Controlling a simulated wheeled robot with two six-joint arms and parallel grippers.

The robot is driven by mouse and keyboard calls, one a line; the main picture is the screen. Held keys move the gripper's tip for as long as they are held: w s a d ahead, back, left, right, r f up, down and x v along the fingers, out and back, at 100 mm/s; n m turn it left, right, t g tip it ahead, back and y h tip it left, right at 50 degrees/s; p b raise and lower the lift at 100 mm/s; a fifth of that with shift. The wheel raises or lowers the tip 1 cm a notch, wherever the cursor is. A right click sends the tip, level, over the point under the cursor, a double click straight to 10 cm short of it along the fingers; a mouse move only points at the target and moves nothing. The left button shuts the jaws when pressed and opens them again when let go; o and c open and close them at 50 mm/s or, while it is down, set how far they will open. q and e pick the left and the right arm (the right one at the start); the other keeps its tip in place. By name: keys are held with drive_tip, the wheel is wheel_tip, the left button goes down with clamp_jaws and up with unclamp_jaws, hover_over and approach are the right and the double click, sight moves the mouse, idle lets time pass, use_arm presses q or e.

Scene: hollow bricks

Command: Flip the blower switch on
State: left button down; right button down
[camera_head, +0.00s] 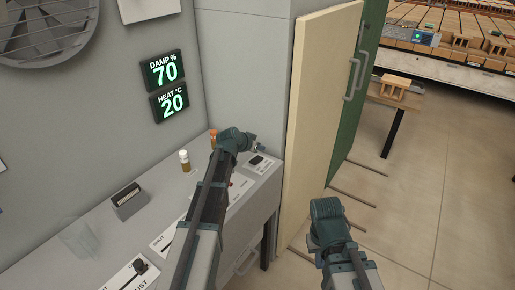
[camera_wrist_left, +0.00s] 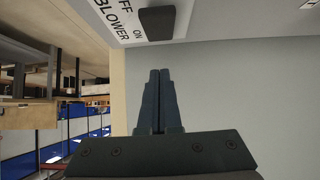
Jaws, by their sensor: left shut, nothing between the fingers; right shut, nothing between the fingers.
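The blower switch (camera_head: 256,160) is a dark block on a white label plate at the right end of the grey console, beside the cream panel. In the left wrist view the switch (camera_wrist_left: 157,23) sits at the top, next to the words ON, BLOWER and a partly cut OFF. Which way it is set I cannot tell. My left gripper (camera_head: 256,146) is close to the switch in the head view. In the left wrist view its fingers (camera_wrist_left: 160,75) are together, empty and apart from the switch. My right gripper (camera_head: 326,238) is empty, mostly hidden by its own wrist, right of the cream panel.
The console (camera_head: 205,160) carries a small brown bottle (camera_head: 184,160), a dark box (camera_head: 128,200) and a clear cup (camera_head: 79,238). Wall displays (camera_head: 168,85) read damp 70 and heat 20. The cream panel (camera_head: 310,120) bounds the console on the right. Open floor (camera_head: 430,190) lies beyond.

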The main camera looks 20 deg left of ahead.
use_arm(q)
drive_tip(key=s+a+r+p, duration=0.2)
drive_tip(key=s+r+p, duration=0.3)
drive_tip(key=r+p, duration=0.3)
drive_tip(key=shift+r, duration=0.8)
drive_tip(key=shift+s, duration=0.1)
drive_tip(key=s+d+f+g, duration=0.3)
drive_tip(key=s+d, duration=0.4)
drive_tip(key=s+d+f+g, duration=0.2)
drive_tip(key=s+d+f, duration=0.1)
drive_tip(key=s+d, duration=0.35)
drive_tip(key=s+d+f+g+y, duration=0.1)
drive_tip(key=s+d+g+y, duration=0.1)
drive_tip(key=s, duration=0.7)
drive_tip(key=s+d+f+g+y, duration=0.1)
drive_tip(key=s+g+y, duration=0.1)
drive_tip(key=s, duration=0.7)
drive_tip(key=shift+s+d+g+y, duration=0.3)
drive_tip(key=shift+d+g+y, duration=0.1)
